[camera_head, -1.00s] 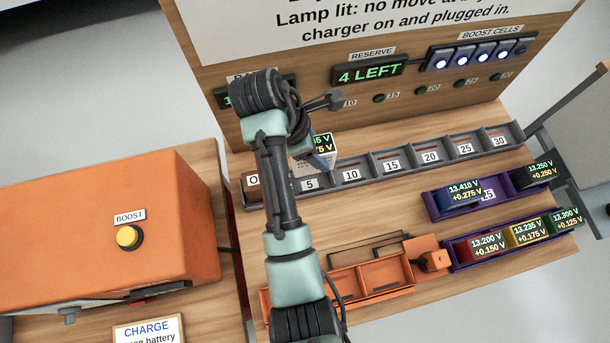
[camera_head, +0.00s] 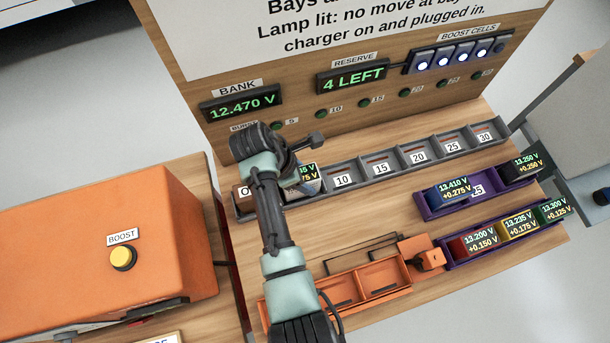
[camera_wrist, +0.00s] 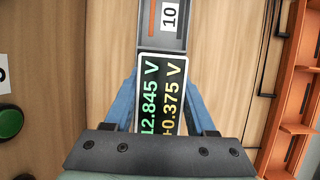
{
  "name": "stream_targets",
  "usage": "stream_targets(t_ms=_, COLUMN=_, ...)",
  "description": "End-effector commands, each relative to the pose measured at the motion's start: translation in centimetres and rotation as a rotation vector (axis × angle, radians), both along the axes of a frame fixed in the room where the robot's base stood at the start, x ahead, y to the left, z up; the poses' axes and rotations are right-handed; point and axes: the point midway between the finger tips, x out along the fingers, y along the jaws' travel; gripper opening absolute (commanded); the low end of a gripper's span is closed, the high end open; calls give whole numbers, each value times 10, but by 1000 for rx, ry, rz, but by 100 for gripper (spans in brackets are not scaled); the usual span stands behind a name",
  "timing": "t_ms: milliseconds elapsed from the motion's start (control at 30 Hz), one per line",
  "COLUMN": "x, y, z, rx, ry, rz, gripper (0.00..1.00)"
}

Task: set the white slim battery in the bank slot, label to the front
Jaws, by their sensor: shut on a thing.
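The white slim battery (camera_head: 309,186) is in my gripper (camera_head: 311,181), at the grey bay row (camera_head: 362,171) beside the bay marked 10. It covers the place of the 5 label. In the wrist view, the battery's dark top readout (camera_wrist: 163,90) shows 12.845 V and +0.375 V, with a blue finger on each side. My gripper (camera_wrist: 161,103) is shut on it. My arm hides part of the battery and the left end of the row. I cannot tell if the battery is fully seated or which way its label faces.
A BANK display (camera_head: 241,104) reads 12.470 V on the back panel. Several batteries stand in purple trays (camera_head: 447,251) at right. An orange divided tray (camera_head: 367,285) lies in front, and an orange BOOST box (camera_head: 130,245) stands left. Bays 10 to 30 look empty.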

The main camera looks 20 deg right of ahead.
Motion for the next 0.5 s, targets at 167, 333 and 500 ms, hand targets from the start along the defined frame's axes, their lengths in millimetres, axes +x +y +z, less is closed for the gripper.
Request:
stream_targets(t_ms=167, x=0, y=0, z=-3, rx=0, ry=1, rz=0, gripper=60)
stream_targets(t_ms=333, x=0, y=0, z=-2, rx=0, ry=1, rz=0, gripper=86)
stream_targets(t_ms=500, x=0, y=0, z=-2, rx=0, ry=1, rz=0, gripper=86)
